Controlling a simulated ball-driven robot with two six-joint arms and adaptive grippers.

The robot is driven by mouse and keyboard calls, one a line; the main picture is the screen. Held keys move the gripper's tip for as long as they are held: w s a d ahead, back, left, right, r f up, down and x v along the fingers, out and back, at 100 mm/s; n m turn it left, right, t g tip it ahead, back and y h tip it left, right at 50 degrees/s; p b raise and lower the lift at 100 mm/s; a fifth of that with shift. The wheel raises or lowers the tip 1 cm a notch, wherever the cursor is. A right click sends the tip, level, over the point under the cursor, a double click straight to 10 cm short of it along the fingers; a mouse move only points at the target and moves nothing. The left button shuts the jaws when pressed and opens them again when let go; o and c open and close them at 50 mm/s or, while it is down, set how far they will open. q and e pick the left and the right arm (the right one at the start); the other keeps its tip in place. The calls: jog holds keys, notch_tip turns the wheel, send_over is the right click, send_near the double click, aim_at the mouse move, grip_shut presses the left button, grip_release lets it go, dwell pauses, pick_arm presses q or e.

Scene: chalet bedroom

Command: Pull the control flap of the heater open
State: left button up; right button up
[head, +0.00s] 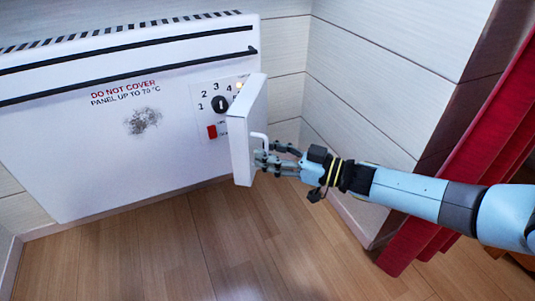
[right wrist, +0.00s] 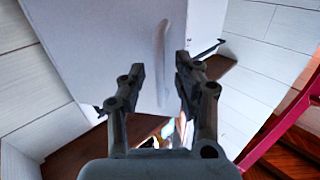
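The heater (head: 60,150) is a white wall panel on the left of the head view. Its control flap (head: 243,150) stands swung out at the heater's right side, with the dial (head: 220,104) and red switch (head: 212,132) exposed. The flap has a white bar handle (head: 262,137), which also shows in the right wrist view (right wrist: 162,62). My right gripper (head: 267,157) is at the handle's lower part. In the right wrist view its fingers (right wrist: 160,75) are apart, with the handle between them and gaps on both sides. My left gripper is not in view.
A red curtain (head: 470,150) hangs on the right, behind my right arm. Pale plank walls (head: 375,80) meet in a corner right of the heater. The wooden floor (head: 190,250) below is clear.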

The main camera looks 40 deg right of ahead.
jog(key=shift+w+a, duration=0.2)
jog(key=shift+w, duration=0.2)
jog(key=shift+c, duration=0.4)
grip_shut()
jog(key=shift+s, duration=0.1)
